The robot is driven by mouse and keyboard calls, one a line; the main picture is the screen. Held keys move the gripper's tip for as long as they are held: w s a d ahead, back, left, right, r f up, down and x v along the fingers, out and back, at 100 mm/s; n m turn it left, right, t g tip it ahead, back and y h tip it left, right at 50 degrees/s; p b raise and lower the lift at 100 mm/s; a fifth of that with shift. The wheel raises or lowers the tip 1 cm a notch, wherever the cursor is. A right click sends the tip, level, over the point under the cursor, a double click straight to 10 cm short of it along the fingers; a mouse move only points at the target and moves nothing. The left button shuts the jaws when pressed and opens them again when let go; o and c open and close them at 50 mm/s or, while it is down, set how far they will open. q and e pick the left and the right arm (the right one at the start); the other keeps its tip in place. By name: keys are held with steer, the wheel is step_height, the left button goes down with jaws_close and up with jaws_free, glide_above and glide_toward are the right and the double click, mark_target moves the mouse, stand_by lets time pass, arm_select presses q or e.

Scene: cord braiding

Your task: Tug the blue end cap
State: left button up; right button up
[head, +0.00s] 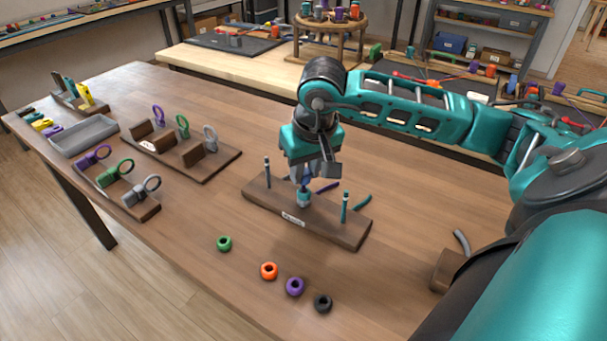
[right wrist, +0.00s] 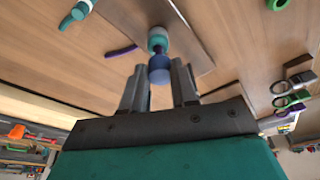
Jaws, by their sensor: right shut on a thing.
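The blue end cap (right wrist: 159,68) sits between the two fingers of my right gripper (right wrist: 158,80) in the right wrist view. My right gripper (head: 305,172) points down over the middle of a wooden peg board (head: 350,232) and is shut on the cap. Just below the cap is a teal and white piece (head: 304,196), in line with it; it also shows in the right wrist view (right wrist: 158,40). In the head view the fingers partly hide the cap. A purple cord (head: 328,187) and a teal cord (head: 363,201) stick out nearby. My left gripper is not in view.
Two thin upright pegs (head: 345,207) stand on the board, one on each side of the gripper. Racks with looped tools (head: 182,155) and a grey tray (head: 84,135) stand left.

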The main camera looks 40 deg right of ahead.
steer(key=shift+f+b, duration=0.1)
steer(key=shift+b, duration=0.2)
stand_by(0.4)
steer(key=o, duration=1.2)
steer(key=shift+o, duration=0.2)
steer(key=p+v, duration=0.3)
steer(key=v, duration=0.3)
stand_by(0.3)
stand_by(0.4)
